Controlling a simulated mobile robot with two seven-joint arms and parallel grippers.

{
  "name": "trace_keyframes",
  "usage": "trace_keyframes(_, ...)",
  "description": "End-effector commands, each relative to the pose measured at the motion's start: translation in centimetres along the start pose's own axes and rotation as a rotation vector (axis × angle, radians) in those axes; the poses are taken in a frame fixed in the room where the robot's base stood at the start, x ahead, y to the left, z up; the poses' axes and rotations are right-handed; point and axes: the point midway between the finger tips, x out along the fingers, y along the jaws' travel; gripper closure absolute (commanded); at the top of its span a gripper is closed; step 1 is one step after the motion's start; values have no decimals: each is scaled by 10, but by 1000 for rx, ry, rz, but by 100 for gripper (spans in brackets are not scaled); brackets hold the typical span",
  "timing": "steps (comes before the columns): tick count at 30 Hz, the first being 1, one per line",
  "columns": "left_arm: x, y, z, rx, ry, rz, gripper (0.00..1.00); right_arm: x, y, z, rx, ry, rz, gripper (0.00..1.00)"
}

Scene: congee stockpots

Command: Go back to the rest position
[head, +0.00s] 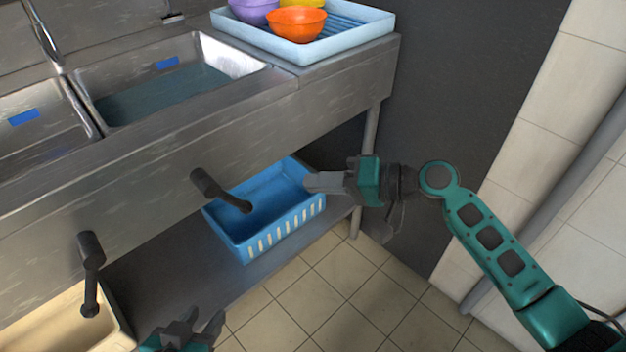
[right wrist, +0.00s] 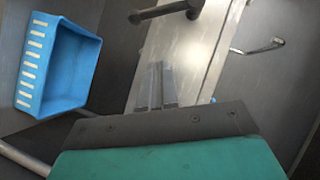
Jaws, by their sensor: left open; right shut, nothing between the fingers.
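My right gripper (head: 312,183) is shut and empty in the head view, in front of the sink unit and above the right end of the blue basket. Its shut fingers (right wrist: 157,84) also show in the right wrist view, pointing at the steel sink front. My left gripper (head: 196,322) is at the bottom edge of the head view, low and left of centre. Its fingers are spread apart, with nothing between them. Most of my left arm is out of view.
A steel sink unit (head: 300,105) with black handles (head: 222,190) fills the left. A pale blue tray (head: 345,40) with several bowls stands on top. The blue basket (head: 240,245) and a cream bin (head: 60,325) are below. Tiled floor (head: 330,290) is clear.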

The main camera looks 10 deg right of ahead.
Motion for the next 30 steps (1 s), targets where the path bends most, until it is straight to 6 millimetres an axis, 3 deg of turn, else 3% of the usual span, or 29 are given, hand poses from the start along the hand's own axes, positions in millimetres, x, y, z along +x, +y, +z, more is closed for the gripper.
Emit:
trace_keyframes(10,0,-1,1,4,-2,0,57,0,1,0,0,0,2,100)
trace_keyframes(14,0,-1,1,4,-2,0,57,3,12,12,-17,12,38,100)
trace_keyframes(22,0,0,1,3,-2,0,57,-3,75,82,-201,117,314,100)
trace_keyframes(30,0,1,0,-5,0,0,57,-45,111,143,-468,200,633,100)
